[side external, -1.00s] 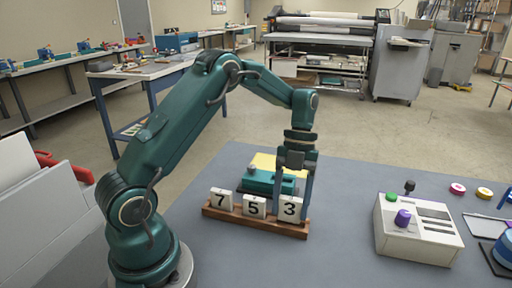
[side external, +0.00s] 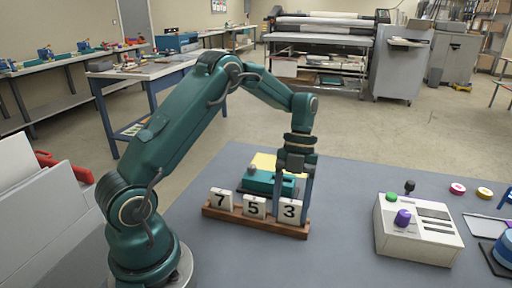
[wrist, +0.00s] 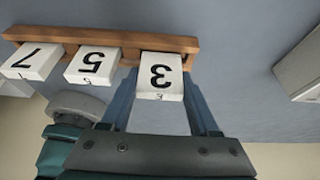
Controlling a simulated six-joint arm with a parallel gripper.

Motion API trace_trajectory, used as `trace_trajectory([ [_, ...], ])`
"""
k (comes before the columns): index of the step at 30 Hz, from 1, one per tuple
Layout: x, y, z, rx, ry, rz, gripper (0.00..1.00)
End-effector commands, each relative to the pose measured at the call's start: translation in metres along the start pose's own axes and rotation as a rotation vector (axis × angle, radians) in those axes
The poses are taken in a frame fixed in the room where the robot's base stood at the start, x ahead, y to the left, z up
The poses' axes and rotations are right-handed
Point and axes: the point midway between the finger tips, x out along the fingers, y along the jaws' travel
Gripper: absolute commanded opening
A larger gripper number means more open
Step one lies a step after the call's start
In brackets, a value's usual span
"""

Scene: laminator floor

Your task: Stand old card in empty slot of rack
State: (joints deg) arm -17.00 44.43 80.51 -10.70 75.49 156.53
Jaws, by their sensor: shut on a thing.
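The wooden rack (side external: 270,226) stands on the grey table, with white number cards along it. Card 7 (side external: 221,199) and card 5 (side external: 254,206) stand at the left and middle. Card 3 (side external: 290,211) is at the right end, between the fingers of my gripper (side external: 292,205), which is shut on it. In the wrist view, card 3 (wrist: 160,77) sits between the two blue fingers, with its top edge towards me and its far side against the rack (wrist: 130,39). Whether its bottom touches the slot floor cannot be told.
A teal device (side external: 268,183) with a yellow sheet (side external: 263,161) is close behind the rack. A control box (side external: 417,229) with knobs stands to the right, near rolls of tape (side external: 457,188). The table between rack and box is clear.

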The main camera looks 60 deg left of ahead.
Motion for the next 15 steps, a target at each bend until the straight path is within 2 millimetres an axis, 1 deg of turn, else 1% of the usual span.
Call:
trace_trajectory([
  [15,0.0054,0.0000,0.0021,0.000,0.001,0.000,0.07],
])
